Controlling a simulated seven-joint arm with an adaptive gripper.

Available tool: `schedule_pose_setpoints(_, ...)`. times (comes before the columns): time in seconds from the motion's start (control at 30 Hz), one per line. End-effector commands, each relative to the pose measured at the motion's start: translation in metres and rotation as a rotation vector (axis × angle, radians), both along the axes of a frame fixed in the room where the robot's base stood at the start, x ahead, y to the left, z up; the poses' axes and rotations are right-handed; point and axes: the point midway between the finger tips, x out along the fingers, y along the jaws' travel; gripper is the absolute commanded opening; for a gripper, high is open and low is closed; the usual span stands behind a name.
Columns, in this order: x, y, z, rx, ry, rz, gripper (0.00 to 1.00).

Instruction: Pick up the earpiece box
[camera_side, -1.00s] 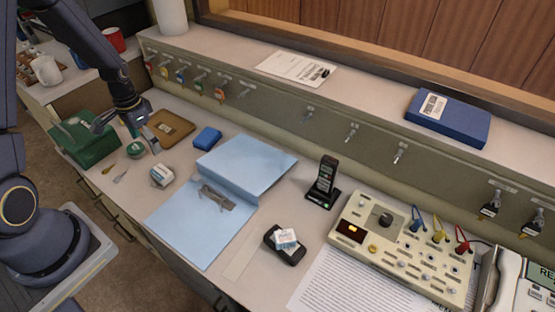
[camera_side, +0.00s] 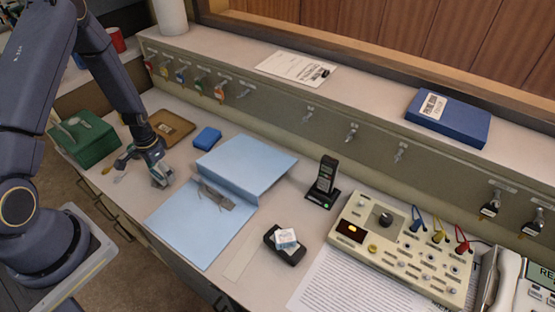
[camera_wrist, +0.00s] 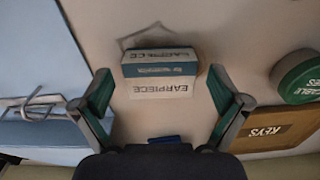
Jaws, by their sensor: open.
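The earpiece box (camera_wrist: 160,88) is a small white box with a blue-grey band and the word EARPIECE, lying on the desk in the wrist view. My gripper (camera_wrist: 160,82) is open, with one green-padded finger on each side of the box and a gap showing to both sides. In the side view my gripper (camera_side: 146,172) is low over the desk at the box's place, and its fingers largely hide the box there.
A blue folder (camera_side: 188,228) with a metal clip lies right of my gripper. A brown KEYS tray (camera_side: 172,125) and a small blue box (camera_side: 207,138) are behind. A green box (camera_side: 88,140) stands left. A round green tin (camera_wrist: 298,76) is close by.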

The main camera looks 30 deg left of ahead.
Motion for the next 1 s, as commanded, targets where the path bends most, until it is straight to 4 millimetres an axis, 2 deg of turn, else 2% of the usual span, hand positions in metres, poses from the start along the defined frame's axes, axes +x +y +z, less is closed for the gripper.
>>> schedule_pose_setpoints(0.1,0.0001,0.0001,0.0004,0.0,0.0,0.0,0.97)
schedule_pose_setpoints(0.7,0.0,0.0,0.0007,0.0,0.0,0.0,0.34)
schedule_pose_setpoints(1.0,0.0003,0.0002,0.0038,0.0,-0.001,0.0,0.34)
